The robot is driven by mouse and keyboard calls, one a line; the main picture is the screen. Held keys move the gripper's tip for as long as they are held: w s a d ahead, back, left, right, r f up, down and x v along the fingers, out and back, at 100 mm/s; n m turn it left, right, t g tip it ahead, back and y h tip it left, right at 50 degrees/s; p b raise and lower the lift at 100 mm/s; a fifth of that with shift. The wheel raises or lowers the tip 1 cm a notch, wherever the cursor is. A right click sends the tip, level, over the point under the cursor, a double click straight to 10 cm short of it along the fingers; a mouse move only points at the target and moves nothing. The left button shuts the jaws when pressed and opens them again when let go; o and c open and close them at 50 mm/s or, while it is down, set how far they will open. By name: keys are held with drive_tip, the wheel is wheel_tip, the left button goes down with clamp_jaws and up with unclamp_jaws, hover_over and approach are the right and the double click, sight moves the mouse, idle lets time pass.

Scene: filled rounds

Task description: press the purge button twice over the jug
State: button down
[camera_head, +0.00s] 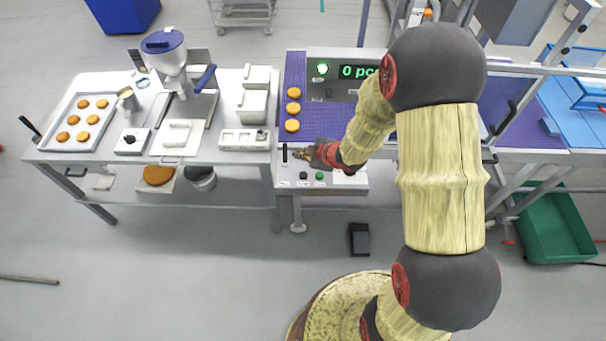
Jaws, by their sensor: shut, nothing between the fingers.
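My gripper (303,155) is shut and empty, above the front control panel (290,184) of the conveyor machine. A black button (303,175) and a green button (319,176) sit on that panel just below the gripper. A small box with a black knob (130,140) stands on the left table. I cannot tell which control is the purge button. A metal jug (128,99) stands on the table between the tray and the white-and-blue depositor (172,62). My gripper is well to the right of the jug.
A tray (61,135) of orange rounds lies at the left of the table (95,157). White containers (252,105) stand near the conveyor. More rounds lie on the purple belt (318,122); a display reads "0 pc". A metal bucket (201,181) is on the lower shelf.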

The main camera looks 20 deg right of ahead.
sight(302, 176)
wheel_tip(302, 176, down, 9)
drive_tip(key=b, duration=0.7)
drive_tip(key=shift+b, duration=0.3)
idle(1.2)
drive_tip(key=shift+f+b, duration=0.3)
drive_tip(key=shift+f, duration=0.05)
drive_tip(key=shift+f+b, duration=0.5)
drive_tip(key=shift+f, duration=0.1)
idle(0.7)
drive_tip(key=shift+r, duration=0.1)
drive_tip(key=shift+r+p, duration=0.9)
drive_tip(key=shift+r, duration=0.05)
